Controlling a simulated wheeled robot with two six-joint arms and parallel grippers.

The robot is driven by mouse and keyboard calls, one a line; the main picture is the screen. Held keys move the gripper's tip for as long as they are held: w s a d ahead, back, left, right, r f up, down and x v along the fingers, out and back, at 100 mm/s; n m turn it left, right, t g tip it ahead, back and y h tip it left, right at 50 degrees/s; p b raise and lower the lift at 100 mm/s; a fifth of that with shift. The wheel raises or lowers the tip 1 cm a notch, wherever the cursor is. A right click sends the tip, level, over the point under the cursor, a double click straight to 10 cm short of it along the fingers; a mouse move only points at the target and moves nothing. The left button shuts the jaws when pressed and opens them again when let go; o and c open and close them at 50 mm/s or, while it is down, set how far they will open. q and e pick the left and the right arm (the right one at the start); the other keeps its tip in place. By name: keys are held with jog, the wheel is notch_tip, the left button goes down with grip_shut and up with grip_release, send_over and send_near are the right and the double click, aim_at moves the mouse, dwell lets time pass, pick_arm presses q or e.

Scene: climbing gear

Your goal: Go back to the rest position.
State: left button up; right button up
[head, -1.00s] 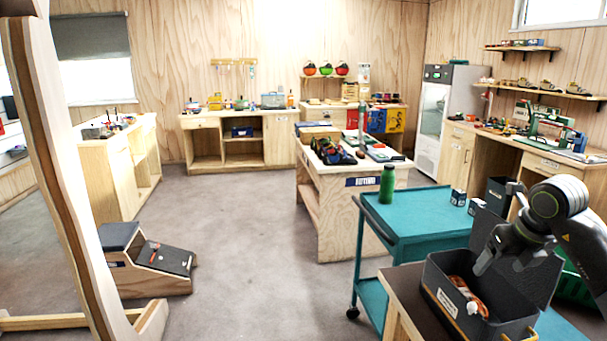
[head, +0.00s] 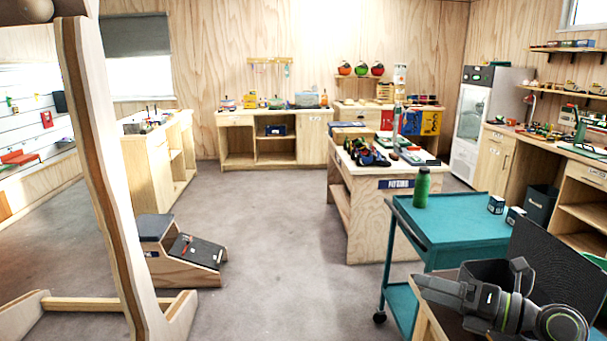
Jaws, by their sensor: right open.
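My right gripper (head: 424,286) is at the lower right of the head view, held sideways and pointing left in front of a dark grey box. It is open, with nothing seen in it. The box's raised lid (head: 562,262) shows behind my right arm. My arm covers most of the box, so its contents are hidden. My left gripper is not in view.
A teal cart (head: 450,228) with a green bottle (head: 421,188) and small boxes stands just behind. A wooden workbench (head: 378,222) with gear is beyond it. A wooden post (head: 105,170) rises at left.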

jog(key=s+d+r+m+t+h, duration=0.25)
jog(key=d+m+t+h, duration=0.3)
jog(key=m+t, duration=0.85)
jog(key=s+d+f+m+g+h, duration=0.4)
jog(key=f+m+h, duration=0.3)
jog(key=m, duration=0.2)
jog(key=s+d+f+m+g+h, duration=0.45)
jog(key=f+m+h, duration=0.3)
jog(key=m, duration=0.25)
jog(key=s+a+f+m+g+y, duration=0.2)
jog(key=s+a+f+g, duration=0.3)
jog(key=s+f, duration=0.4)
jog(key=s+a+f+m+g+y, duration=0.25)
jog(key=s+f+g, duration=0.45)
jog(key=s, duration=0.4)
notch_tip(320, 180, down, 26)
jog(key=d+f+g+b, duration=0.1)
jog(key=d+b, duration=0.1)
jog(key=b, duration=0.1)
jog(key=s+a+f+g+b, duration=0.1)
jog(key=s+f+b, duration=0.1)
jog(key=s+f, duration=1.3)
notch_tip(320, 180, down, 3)
jog(key=shift+s+a+f+n+y, duration=0.15)
jog(key=shift+s+a+n+y, duration=0.1)
jog(key=shift+n+y, duration=0.15)
